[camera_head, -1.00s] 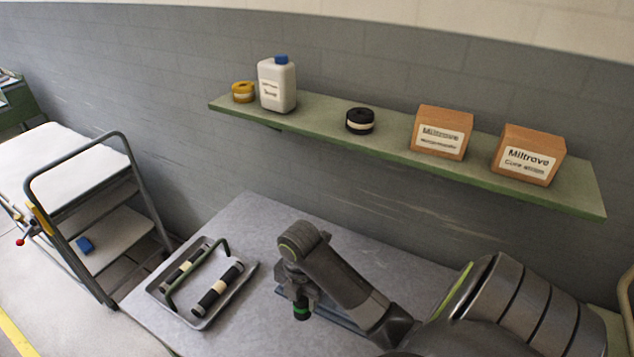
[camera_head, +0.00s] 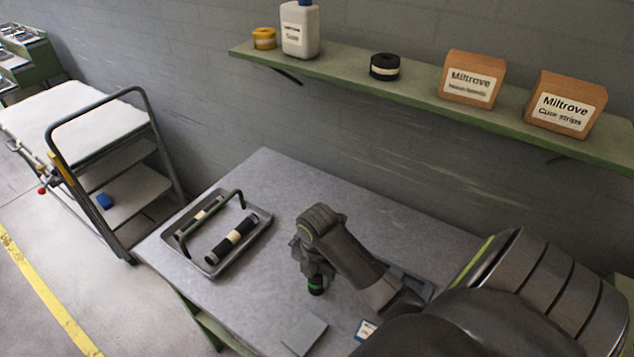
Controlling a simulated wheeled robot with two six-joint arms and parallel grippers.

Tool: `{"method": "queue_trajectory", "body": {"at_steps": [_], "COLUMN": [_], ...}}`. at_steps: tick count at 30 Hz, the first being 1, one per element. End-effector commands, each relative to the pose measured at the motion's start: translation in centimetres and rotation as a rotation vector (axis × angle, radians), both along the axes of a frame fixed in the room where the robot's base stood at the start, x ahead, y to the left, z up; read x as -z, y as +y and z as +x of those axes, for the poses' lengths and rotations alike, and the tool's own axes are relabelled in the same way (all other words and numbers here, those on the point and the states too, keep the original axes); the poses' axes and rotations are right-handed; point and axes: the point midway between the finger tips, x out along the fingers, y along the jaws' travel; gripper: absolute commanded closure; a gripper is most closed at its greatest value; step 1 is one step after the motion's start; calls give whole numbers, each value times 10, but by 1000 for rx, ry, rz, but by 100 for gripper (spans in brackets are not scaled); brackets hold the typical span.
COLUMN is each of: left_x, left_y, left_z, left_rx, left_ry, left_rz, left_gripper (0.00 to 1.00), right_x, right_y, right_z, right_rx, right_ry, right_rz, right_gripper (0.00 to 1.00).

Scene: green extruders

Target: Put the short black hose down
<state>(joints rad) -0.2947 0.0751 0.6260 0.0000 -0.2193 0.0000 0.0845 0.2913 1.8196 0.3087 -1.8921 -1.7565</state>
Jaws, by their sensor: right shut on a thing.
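My right gripper (camera_head: 313,273) points down over the grey table (camera_head: 285,183), to the right of the tray. It is shut on a short dark piece with a green band (camera_head: 316,286), which I take as the short black hose. Only its lower end shows below the fingers; the rest is hidden. I cannot tell whether it touches the tabletop. My left gripper is not in view.
A flat grey pad (camera_head: 304,333) and a small labelled card (camera_head: 366,329) lie nearer. A green shelf (camera_head: 425,99) with boxes runs above.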

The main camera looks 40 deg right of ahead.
Motion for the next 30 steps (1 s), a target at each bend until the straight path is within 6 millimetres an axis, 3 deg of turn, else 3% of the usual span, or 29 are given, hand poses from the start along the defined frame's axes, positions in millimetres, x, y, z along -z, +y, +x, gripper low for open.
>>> {"method": "queue_trajectory", "body": {"at_steps": [9, 10, 14, 23, 30], "left_x": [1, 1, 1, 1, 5], "left_y": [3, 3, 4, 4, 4], "left_z": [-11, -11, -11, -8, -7], "left_rx": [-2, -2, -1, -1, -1], "left_ry": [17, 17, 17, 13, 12], "left_rz": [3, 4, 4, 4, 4], "left_gripper": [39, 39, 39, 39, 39], "right_x": [4, 3, 3, 2, -25], "right_y": [0, 0, 0, 0, -1], "right_z": [0, 0, 0, 0, 2], "right_rx": [-1, -1, -1, -1, -2], "right_ry": [-1, -1, -1, -1, -8], "right_rz": [0, 0, 0, 0, -3], "right_gripper": [90, 57, 40, 39, 39]}}
